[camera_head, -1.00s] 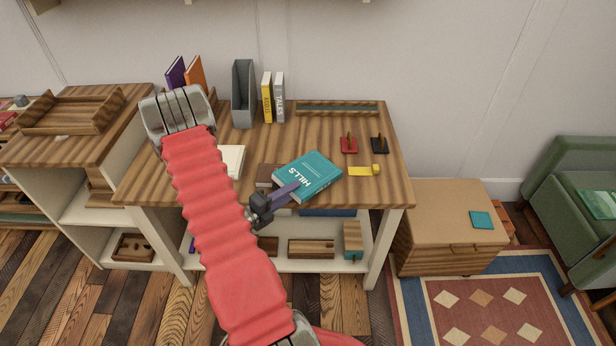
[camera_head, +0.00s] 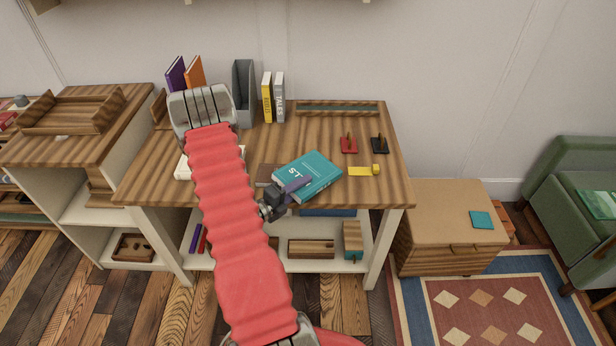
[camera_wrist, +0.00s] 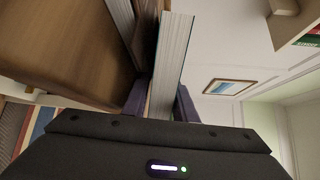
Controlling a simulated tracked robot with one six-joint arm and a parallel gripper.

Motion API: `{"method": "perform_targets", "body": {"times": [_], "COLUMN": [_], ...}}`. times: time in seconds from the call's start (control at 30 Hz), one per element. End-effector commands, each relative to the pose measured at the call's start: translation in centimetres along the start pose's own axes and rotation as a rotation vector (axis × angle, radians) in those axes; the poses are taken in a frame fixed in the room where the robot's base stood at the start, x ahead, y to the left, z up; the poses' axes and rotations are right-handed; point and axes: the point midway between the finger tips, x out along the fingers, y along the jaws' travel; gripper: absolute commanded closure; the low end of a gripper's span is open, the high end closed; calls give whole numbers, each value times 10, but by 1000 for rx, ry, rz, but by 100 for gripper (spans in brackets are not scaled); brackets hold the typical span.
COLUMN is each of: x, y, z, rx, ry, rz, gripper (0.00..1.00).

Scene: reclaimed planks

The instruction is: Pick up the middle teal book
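The teal book (camera_head: 318,171) with white lettering lies flat on the wooden desk, on top of other books, with its front edge toward me. My gripper (camera_head: 297,186) is at the book's near left edge, with one purple finger over the cover and hiding part of the lettering. In the wrist view, the book's pale page block (camera_wrist: 172,62) stands between the two purple fingers (camera_wrist: 162,101), one on each side. The fingers look open around it with little room, and firm contact cannot be made out. The book has not lifted.
A brown book (camera_head: 266,174) shows under the teal one. A white book (camera_head: 184,168) is partly behind my arm. A grey file holder (camera_head: 243,92), a yellow book (camera_head: 267,97), red (camera_head: 349,146) and black (camera_head: 379,146) items and a yellow item (camera_head: 364,170) stand around it.

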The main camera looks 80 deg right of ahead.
Motion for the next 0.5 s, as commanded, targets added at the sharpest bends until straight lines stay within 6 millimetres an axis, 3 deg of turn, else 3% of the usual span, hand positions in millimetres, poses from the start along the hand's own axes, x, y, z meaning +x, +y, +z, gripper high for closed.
{"method": "perform_targets", "body": {"times": [0.07, 0.4, 0.5], "x": [0, 0, 0], "y": [0, 0, 0], "z": [0, 0, 0], "rx": [0, 0, -1], "ry": [0, 0, 0], "rz": [0, 1, 1], "gripper": [75, 99, 100]}}
